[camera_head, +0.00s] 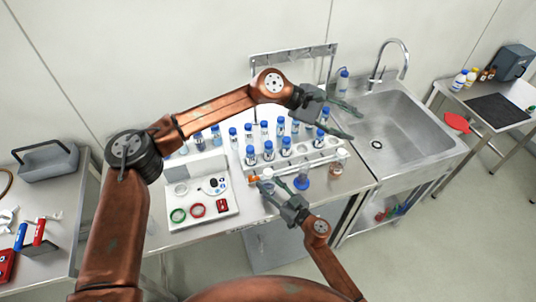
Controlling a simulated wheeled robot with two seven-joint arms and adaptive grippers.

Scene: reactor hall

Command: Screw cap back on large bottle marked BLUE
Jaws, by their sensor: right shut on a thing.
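A clear vessel with blue contents (303,183) stands near the front edge of the bench, right of my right gripper. I take it for the bottle marked BLUE, but no marking is readable and I see no clear cap on it. My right gripper (265,185) is shut at the bench front, left of this vessel. What it holds is too small to make out. A small orange piece (254,178) shows right by its fingertips. My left gripper (354,124) is open and empty, its fingers spread over the right end of the bench, towards the sink.
Several blue-capped bottles (268,150) stand behind the vessel. A bottle with orange-brown contents (337,166) is to its right. A white tray (200,208) with coloured rings lies left. The sink (400,130) adjoins on the right.

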